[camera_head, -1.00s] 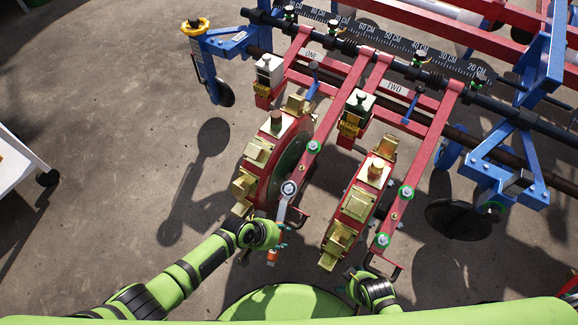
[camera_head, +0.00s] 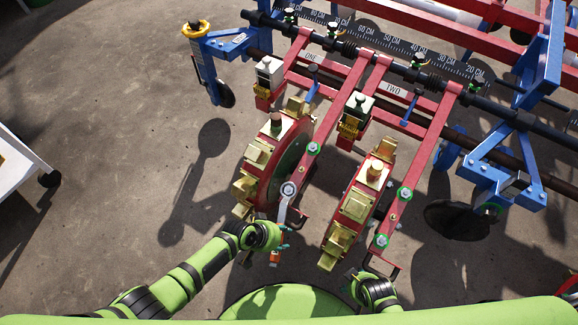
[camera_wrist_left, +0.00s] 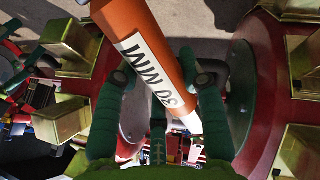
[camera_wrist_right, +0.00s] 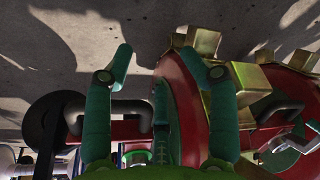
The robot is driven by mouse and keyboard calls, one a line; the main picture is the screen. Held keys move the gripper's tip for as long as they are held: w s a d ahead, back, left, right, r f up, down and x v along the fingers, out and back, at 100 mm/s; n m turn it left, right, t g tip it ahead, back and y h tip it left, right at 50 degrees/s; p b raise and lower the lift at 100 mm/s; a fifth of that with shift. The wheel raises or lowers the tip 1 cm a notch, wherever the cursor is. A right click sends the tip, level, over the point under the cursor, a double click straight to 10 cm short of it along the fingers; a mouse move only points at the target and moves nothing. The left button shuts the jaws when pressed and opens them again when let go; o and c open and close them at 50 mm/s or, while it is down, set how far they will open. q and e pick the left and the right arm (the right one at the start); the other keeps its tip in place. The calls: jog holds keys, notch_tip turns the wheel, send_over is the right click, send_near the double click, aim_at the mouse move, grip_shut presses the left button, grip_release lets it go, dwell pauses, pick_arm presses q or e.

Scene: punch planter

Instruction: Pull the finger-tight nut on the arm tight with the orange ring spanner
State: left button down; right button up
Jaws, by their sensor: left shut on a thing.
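The orange ring spanner has a silver ring end (camera_head: 288,189) that appears to sit around the nut at the lower end of the left red arm (camera_head: 328,110). Its grey shank runs down to my left gripper (camera_head: 280,238), and orange (camera_head: 274,259) shows below the fingers. In the left wrist view, the orange handle (camera_wrist_left: 143,25) with a white 30 MM label lies between the fingers, which are shut on it. The ring end is hidden there. My right gripper (camera_wrist_right: 162,65) is open and empty; in the head view it is low, below the right punch wheel.
The left punch wheel (camera_head: 289,160), with brass blocks, stands close beside the spanner and left gripper. The right punch wheel (camera_head: 357,205) stands to the right. Other nuts with green surrounds (camera_head: 404,193) sit on the red arms. Bare concrete (camera_head: 130,130) lies open at left.

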pick_arm(q)
jog(key=shift+s+a+r+p, duration=0.1)
jog(key=shift+s+r+p, duration=0.05)
jog(key=shift+r+p, duration=0.4)
jog(key=shift+s+a+r+p, duration=0.1)
jog(key=shift+s+r+p, duration=0.05)
jog(key=shift+r+p, duration=0.35)
jog(key=shift+s+a+r+p, duration=0.15)
jog(key=shift+s+r+p, duration=0.05)
jog(key=shift+r+p, duration=0.9)
jog(key=p, duration=0.1)
jog(key=r, duration=0.1)
jog(key=r+p, duration=0.1)
jog(key=shift+s+a+p, duration=0.25)
jog(key=shift+s+p, duration=0.05)
jog(key=shift+s, duration=0.1)
jog(key=shift+p+v, duration=0.75)
jog(key=shift+p, duration=0.05)
jog(key=shift+d, duration=0.15)
pick_arm(e)
jog(key=s, duration=0.1)
jog(key=s+d+r+t, duration=0.1)
jog(key=s, duration=0.1)
jog(key=shift+d+r, duration=0.2)
jog(key=shift+d, duration=0.05)
pick_arm(q)
jog(key=shift+s, duration=0.1)
